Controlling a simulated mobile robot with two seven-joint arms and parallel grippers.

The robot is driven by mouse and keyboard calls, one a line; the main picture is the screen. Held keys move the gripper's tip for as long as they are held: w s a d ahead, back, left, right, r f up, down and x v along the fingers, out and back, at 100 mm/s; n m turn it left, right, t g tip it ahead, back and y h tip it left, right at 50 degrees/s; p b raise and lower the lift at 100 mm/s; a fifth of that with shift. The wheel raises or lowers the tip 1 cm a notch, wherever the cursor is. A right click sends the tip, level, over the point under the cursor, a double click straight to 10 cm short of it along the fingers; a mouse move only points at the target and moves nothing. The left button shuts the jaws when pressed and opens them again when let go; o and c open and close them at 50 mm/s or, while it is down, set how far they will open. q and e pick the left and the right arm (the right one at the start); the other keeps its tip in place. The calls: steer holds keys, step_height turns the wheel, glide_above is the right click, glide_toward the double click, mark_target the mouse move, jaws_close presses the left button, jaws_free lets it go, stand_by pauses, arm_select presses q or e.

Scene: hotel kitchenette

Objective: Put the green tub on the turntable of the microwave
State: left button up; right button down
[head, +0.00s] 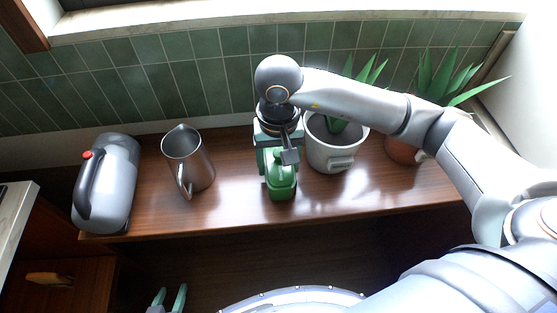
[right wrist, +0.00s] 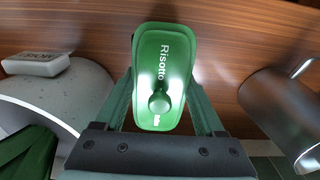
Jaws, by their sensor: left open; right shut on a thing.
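The green tub (head: 282,183) is at the middle of the wooden counter in the head view; I cannot tell whether it touches the wood. Its lid (right wrist: 163,75) has a round knob and the word "Risotto". My right gripper (head: 278,160) points down at the tub from behind and is shut on it, with one finger on each side in the right wrist view. My left gripper (head: 168,298) is open and empty at the bottom edge of the head view, below the counter's front edge. The microwave and its turntable are not in view.
A light pot (head: 330,150) with a plant stands close right of the tub. A metal pitcher (head: 187,160) and a grey jug-like appliance (head: 108,185) stand to the left. A terracotta pot (head: 402,150) is at the right. The tiled wall (head: 150,75) is behind.

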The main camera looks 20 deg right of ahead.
jaws_free()
steer(key=shift+f, duration=0.1)
